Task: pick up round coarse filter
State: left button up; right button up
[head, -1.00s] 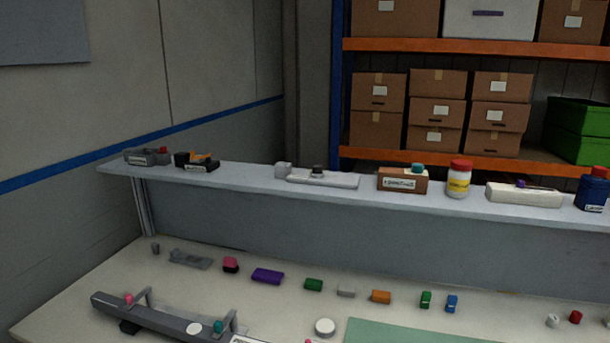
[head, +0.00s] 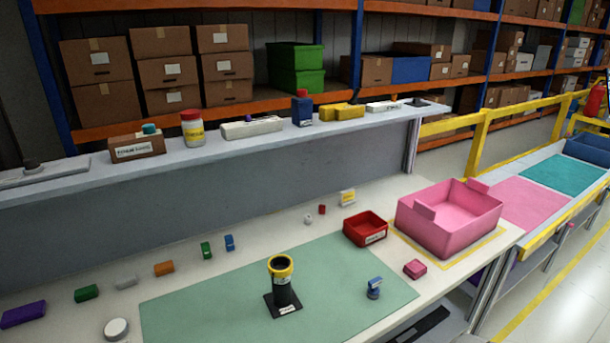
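A round white disc (head: 116,329) with a grey side lies on the pale bench at the lower left, just left of the green mat (head: 215,307). It is the flat round piece in view, but I cannot tell for sure that it is the round coarse filter. A black upright cylinder (head: 283,292) with a yellow ring on top stands on a black base plate on the mat. Neither of my grippers is in view.
Small coloured blocks, among them an orange block (head: 164,268), line the bench's back. A red tray (head: 366,229), pink bin (head: 450,217) and pink block (head: 415,269) stand right. A blue-topped piece (head: 374,288) is on the mat. A raised shelf (head: 260,144) runs behind.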

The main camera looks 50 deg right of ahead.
aim_at(372, 291)
jog(key=z, duration=1.95)
